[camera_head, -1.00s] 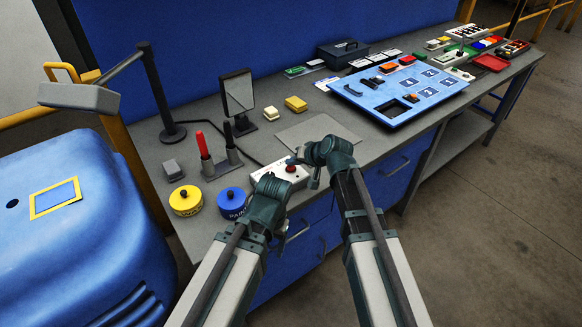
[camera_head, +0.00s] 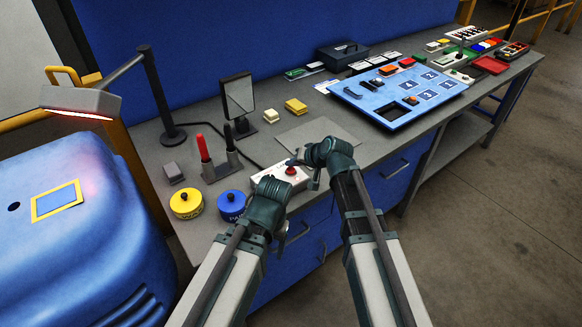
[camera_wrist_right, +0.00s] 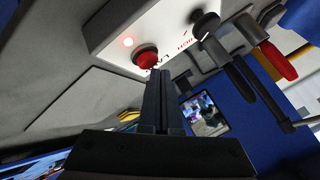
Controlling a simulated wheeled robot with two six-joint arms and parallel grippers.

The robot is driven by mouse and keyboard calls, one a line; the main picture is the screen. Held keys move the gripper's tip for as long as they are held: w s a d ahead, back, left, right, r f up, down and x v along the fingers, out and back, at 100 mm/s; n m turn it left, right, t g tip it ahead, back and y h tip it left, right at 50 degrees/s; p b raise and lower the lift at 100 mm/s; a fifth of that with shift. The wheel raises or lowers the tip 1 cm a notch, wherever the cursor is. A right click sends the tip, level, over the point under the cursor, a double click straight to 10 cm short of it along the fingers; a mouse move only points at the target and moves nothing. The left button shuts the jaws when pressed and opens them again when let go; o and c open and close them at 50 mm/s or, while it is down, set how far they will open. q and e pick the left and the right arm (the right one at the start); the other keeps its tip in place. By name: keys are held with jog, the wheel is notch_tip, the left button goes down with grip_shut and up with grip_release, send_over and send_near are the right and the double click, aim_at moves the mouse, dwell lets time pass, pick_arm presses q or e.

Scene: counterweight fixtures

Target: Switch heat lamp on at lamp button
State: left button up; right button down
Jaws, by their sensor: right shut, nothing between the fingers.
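The heat lamp (camera_head: 80,101) hangs from a dark stand on the left, over the blue moulded body. Its underside glows red. The white lamp button box (camera_head: 262,177) sits at the bench's front edge, with a red button (camera_head: 291,170) on top.
A yellow tin (camera_head: 186,203) and a blue tin (camera_head: 232,206) stand left of the box. A holder with a red-handled tool (camera_head: 203,148) and a mirror (camera_head: 238,97) stand behind. A blue numbered board (camera_head: 372,92) lies to the right. A grey mat (camera_head: 318,132) is bare.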

aim_at(293, 173)
jog(key=shift+r, duration=0.15)
notch_tip(293, 173, up, 6)
jog(key=p, duration=0.6)
dwell(0.4)
jog(key=s+d+f+n+g+h, duration=0.1)
jog(key=s+f+g+h, duration=0.1)
jog(key=s, duration=0.6)
jog(key=s+d+f+n+g+h, duration=0.2)
jog(key=s+h, duration=0.1)
jog(key=s, duration=0.6)
jog(key=s+d+f+n+g+h, duration=0.1)
jog(key=s+d+f+g+h, duration=0.1)
jog(key=s, duration=0.6)
jog(key=shift+s+d+f+g+h, duration=0.25)
jog(key=shift+s+f+g+h, duration=0.1)
jog(key=shift+g, duration=0.25)
jog(key=shift+r, duration=0.1)
